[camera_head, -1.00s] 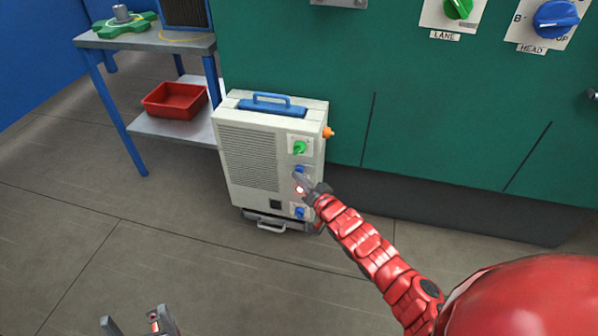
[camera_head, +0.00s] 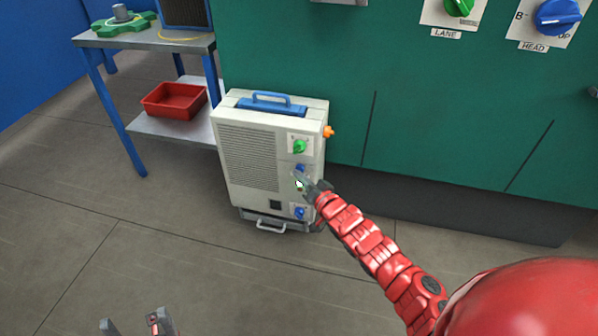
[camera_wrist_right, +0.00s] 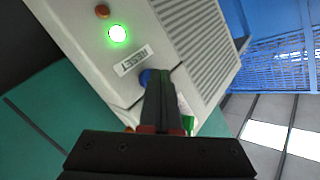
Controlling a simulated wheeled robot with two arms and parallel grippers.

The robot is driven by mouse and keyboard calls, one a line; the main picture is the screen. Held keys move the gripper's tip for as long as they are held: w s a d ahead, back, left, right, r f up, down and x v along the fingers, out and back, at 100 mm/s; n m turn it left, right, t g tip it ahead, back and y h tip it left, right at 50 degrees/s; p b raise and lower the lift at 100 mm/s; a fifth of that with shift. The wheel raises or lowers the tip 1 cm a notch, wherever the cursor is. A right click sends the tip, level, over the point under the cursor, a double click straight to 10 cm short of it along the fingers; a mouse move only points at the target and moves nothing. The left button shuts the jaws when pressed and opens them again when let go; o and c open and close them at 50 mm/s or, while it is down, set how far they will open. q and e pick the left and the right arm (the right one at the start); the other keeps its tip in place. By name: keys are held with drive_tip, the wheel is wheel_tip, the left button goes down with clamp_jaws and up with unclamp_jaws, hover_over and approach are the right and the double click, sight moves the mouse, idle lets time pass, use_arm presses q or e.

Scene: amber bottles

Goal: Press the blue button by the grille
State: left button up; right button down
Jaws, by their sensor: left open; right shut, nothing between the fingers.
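The blue button (camera_head: 300,168) is on the front of a pale grey cabinet (camera_head: 315,120), just right of its slatted grille (camera_head: 248,155). In the right wrist view the blue button (camera_wrist_right: 146,76) shows behind my fingertips, beside a RESET label (camera_wrist_right: 132,62). My right gripper (camera_head: 301,177) is shut and empty. Its tips (camera_wrist_right: 158,72) are at the button and hide part of it; contact cannot be told for sure. A lamp (camera_wrist_right: 117,33) near the label glows green. My left gripper (camera_head: 131,321) is open and empty at the bottom left.
A green knob (camera_head: 299,147) is above the button and another blue control (camera_head: 300,212) is below it. An orange knob (camera_head: 329,132) sticks out of the cabinet's right side. A blue-legged table (camera_head: 150,43) with a red tray (camera_head: 174,101) stands left. The floor in front is clear.

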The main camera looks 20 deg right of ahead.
idle(0.5)
drive_tip(key=s+p, duration=0.1)
drive_tip(key=p, duration=0.1)
drive_tip(key=shift+s+a+r+p, duration=0.1)
drive_tip(key=shift+s+a+p, duration=0.05)
drive_tip(key=shift+a+p, duration=0.25)
